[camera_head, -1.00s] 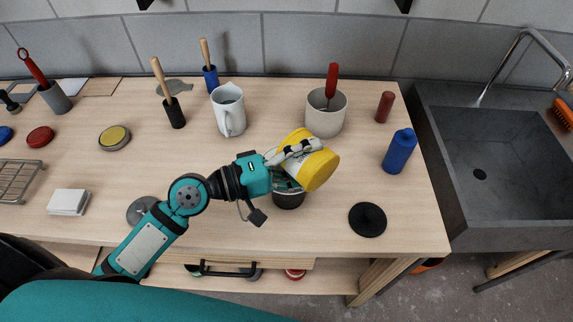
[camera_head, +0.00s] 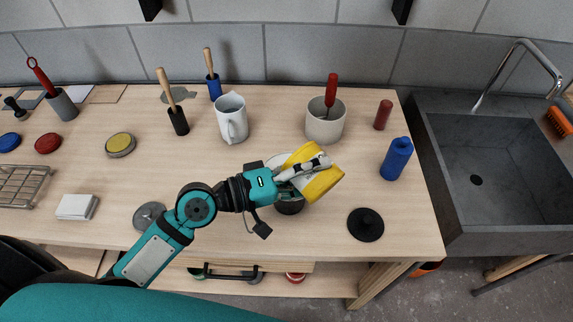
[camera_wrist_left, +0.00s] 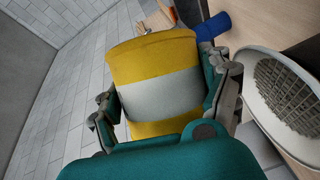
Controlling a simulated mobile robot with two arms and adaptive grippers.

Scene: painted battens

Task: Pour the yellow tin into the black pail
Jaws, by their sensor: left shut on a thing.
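My left gripper (camera_head: 312,166) is shut on the yellow tin (camera_head: 322,185), which has a pale band around its middle. The tin is tilted well over on its side above the black pail (camera_head: 290,207). The tin and gripper hide most of the pail; its dark lower side shows below them. In the left wrist view the tin (camera_wrist_left: 155,90) fills the middle between the fingers. No poured contents are visible. My right gripper is not in view.
A grey pot (camera_head: 325,122) with a red-handled tool and a white jug (camera_head: 232,120) stand behind. A blue bottle (camera_head: 397,158) and a black disc (camera_head: 366,224) are to the right. The sink (camera_head: 490,170) lies beyond the bench edge.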

